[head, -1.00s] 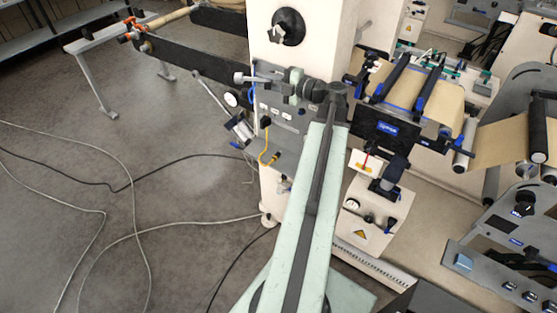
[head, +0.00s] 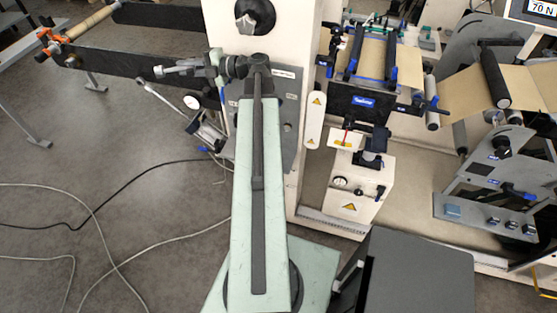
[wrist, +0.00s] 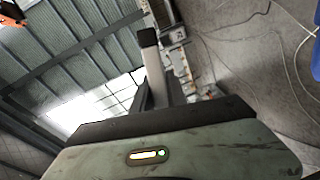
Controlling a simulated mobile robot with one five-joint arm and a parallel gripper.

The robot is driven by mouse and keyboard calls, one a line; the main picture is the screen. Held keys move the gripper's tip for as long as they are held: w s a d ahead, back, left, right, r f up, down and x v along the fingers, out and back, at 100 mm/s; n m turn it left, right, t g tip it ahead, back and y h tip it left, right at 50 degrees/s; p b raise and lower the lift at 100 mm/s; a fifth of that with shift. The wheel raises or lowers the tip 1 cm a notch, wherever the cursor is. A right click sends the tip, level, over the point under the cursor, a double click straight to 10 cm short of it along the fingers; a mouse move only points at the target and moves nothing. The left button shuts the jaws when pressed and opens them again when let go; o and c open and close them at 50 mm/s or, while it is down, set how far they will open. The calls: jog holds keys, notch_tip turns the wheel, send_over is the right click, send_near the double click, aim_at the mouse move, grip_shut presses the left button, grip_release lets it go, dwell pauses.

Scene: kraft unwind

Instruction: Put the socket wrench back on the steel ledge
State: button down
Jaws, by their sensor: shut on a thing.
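My gripper (head: 162,72) points left from the end of my raised arm, in front of the dark beam of the cream machine. It is small in the head view. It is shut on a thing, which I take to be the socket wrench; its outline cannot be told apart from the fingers. In the wrist view a grey bar with a black end (wrist: 147,38) stands up from the gripper body, and no clear wrench shape shows. I cannot single out the steel ledge with certainty in either view.
The cream machine column (head: 305,120) stands just beyond my arm, with a round gauge (head: 192,102) at its left. A dark beam (head: 110,67) reaches left behind the gripper. A roller unit (head: 370,60) is at right. Open floor with loose cables (head: 95,210) lies at left.

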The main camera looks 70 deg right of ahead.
jog(key=w+a+f+g+h+b, duration=0.1)
jog(key=w+a+f+g, duration=0.25)
jog(key=w+f, duration=0.45)
jog(key=s+d+f+m+g+h+b, duration=0.1)
jog(key=s+f+g+h+b, duration=0.2)
jog(key=f, duration=0.4)
jog(key=s+f+m+g+h+b, duration=0.1)
jog(key=s+f+m+g+h, duration=0.15)
jog(key=f+g, duration=0.35)
jog(key=s+d+f+m+g+b, duration=0.2)
jog(key=s+d+f+m, duration=0.1)
jog(key=s, duration=0.7)
jog(key=s+d+f+m+g+y+b, duration=0.1)
jog(key=s+d+f+m+g+b, duration=0.1)
jog(key=s, duration=0.8)
jog(key=s+d+f+m+g+b, duration=0.2)
jog(key=s+d+f+m+g, duration=0.2)
jog(key=s, duration=0.6)
jog(key=shift+s+d+f+y+b, duration=0.35)
jog(key=shift+d+f, duration=0.2)
jog(key=shift+f, duration=0.15)
